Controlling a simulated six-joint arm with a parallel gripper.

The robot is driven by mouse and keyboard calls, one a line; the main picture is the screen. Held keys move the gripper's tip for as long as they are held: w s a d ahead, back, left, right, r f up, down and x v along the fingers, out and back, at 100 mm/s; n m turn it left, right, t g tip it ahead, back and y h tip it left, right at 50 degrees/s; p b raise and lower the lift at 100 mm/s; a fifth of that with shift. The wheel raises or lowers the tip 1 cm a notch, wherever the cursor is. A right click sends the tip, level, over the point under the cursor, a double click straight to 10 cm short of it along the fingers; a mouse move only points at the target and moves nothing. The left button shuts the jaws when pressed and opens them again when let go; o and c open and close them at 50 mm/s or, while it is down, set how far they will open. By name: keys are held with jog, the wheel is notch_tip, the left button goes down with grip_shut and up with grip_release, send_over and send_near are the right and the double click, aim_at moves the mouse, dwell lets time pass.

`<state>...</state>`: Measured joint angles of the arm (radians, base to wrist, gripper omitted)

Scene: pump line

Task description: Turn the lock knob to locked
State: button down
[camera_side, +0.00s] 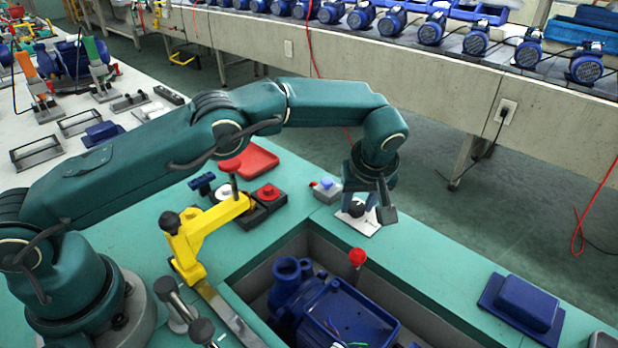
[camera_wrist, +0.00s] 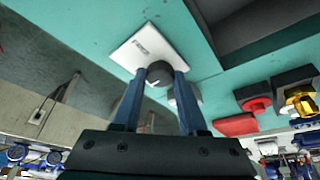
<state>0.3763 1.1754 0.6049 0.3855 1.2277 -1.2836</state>
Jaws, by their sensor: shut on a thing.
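The lock knob is a round black knob (camera_wrist: 159,70) with a small white mark on its face. It sits on a white plate (camera_wrist: 148,46) with dark lettering too small to read surely. In the side view the knob (camera_side: 356,211) and its plate (camera_side: 370,225) lie on the green bench top. My gripper (camera_wrist: 160,74) is shut on the knob, one blue finger on each side of it. In the side view my gripper (camera_side: 360,205) points down over the plate. Which setting the knob's mark points to, I cannot tell.
A grey-walled recess holding a blue pump (camera_side: 335,312) opens in front, with a red-topped lever (camera_side: 357,258) near its edge. A grey box with a blue button (camera_side: 327,187) stands behind left. A yellow clamp (camera_side: 205,230) is further left. A blue block (camera_side: 522,302) lies right.

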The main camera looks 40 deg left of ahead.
jog(key=shift+c, duration=2.2)
grip_release()
jog(key=v, duration=0.4)
jog(key=shift+s+d+r, duration=0.1)
jog(key=shift+r, duration=0.25)
jog(key=shift+s+r, duration=0.1)
jog(key=shift+r, duration=0.05)
